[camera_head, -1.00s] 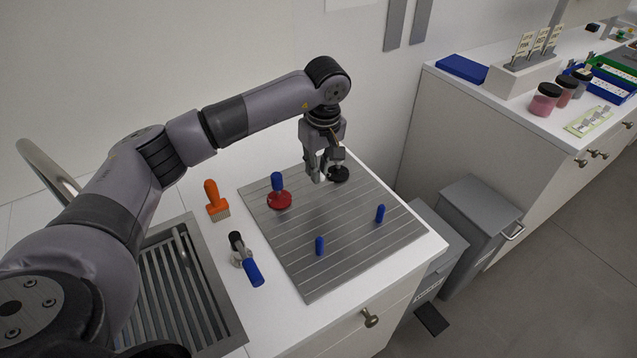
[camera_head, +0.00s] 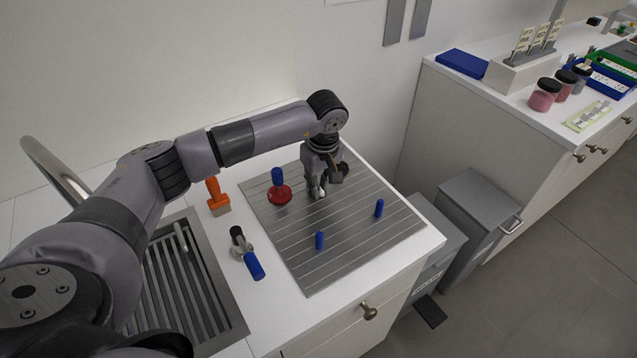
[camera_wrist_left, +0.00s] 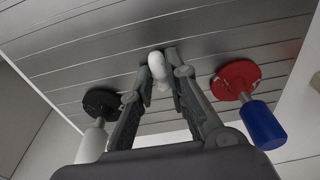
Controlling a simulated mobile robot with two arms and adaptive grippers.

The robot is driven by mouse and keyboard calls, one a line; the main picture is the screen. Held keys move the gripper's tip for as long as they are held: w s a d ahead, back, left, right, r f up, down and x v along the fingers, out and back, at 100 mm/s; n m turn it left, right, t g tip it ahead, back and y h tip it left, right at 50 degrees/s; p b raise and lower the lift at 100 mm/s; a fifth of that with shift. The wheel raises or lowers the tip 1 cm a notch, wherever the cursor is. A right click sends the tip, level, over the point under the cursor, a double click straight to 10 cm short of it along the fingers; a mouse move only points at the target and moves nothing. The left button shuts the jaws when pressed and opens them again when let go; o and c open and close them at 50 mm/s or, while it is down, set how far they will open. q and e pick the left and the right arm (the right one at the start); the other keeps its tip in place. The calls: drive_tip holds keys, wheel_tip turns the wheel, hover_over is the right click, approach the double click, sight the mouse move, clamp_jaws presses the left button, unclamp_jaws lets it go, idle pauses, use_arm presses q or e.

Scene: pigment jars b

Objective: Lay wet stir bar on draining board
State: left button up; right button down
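The grey grooved draining board (camera_head: 350,245) lies on the white counter. My left gripper (camera_head: 319,191) points down over its back part. In the left wrist view the gripper's fingertips (camera_wrist_left: 158,66) are closed on the white, rounded stir bar (camera_wrist_left: 157,64). The bar also shows as a small white spot in the head view (camera_head: 320,195). It is at or just above the board; I cannot tell whether it touches. Whether it is wet does not show. My right gripper is not in view.
On the board stand a red disc with a blue handle (camera_head: 280,192), a black disc with a white handle (camera_wrist_left: 102,102) and two blue pegs, front (camera_head: 319,240) and right (camera_head: 379,208).

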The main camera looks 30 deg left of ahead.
sight(321, 192)
use_arm(q)
drive_tip(key=o, duration=0.4)
drive_tip(key=shift+r, duration=0.15)
drive_tip(key=shift+r, duration=0.2)
drive_tip(key=r, duration=0.4)
drive_tip(key=d+r+b, duration=0.1)
drive_tip(key=r, duration=0.2)
drive_tip(key=r+b, duration=0.1)
drive_tip(key=r, duration=0.3)
drive_tip(key=shift+s+d+r, duration=0.15)
drive_tip(key=shift+s+r, duration=0.15)
drive_tip(key=shift+s, duration=0.05)
